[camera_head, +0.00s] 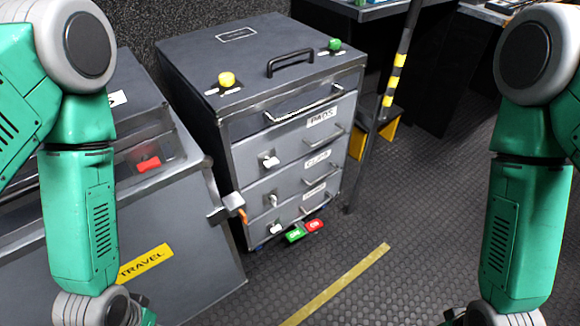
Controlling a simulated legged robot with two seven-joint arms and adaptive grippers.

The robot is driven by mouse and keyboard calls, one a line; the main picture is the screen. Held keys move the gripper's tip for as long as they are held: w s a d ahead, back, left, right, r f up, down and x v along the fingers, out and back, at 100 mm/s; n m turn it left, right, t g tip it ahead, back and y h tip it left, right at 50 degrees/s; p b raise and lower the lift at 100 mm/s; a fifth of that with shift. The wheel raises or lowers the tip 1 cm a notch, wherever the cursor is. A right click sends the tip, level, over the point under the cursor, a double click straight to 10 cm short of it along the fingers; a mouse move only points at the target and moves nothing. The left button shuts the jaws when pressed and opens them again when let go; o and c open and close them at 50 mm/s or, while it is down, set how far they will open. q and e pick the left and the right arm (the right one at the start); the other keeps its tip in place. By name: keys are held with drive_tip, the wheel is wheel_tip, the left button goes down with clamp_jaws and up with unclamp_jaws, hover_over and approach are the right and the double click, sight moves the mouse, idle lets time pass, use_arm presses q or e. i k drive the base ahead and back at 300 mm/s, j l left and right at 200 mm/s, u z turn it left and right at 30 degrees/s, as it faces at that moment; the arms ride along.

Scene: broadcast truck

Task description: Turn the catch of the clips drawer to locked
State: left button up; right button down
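A grey drawer cabinet (190,85) stands at the centre. Its top drawer has the label PADS (322,117). The middle drawer's label (317,160) is blurred but seems to read CLIPS; the lowest label (315,189) is too small to read. Each drawer has a bar handle and a small white catch: upper (268,160), middle (272,200), lower (275,228). The middle catch looks roughly upright, the upper one more sideways. My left gripper (143,312) and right gripper (455,316) barely show at the bottom edge, well apart from the cabinet; their fingers are mostly cut off.
A grey case (190,260) with a red switch (148,163) and a yellow TRAVEL label (146,262) stands left, close to the cabinet. Green (295,233) and red (315,225) tags sit low by the drawers. A striped pole (395,75) stands right. Floor in front is clear.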

sight(272, 198)
drive_tip(key=i+l+u, duration=0.15)
drive_tip(key=l, duration=0.2)
drive_tip(key=i+l+u, duration=0.15)
drive_tip(key=l, duration=0.25)
drive_tip(key=i+l+u, duration=0.1)
drive_tip(key=l, duration=0.3)
drive_tip(key=i+l+u, duration=0.15)
drive_tip(key=l, duration=0.3)
drive_tip(key=i+l+u, duration=0.15)
drive_tip(key=l, duration=0.25)
drive_tip(key=l+u, duration=0.15)
drive_tip(key=l, duration=0.3)
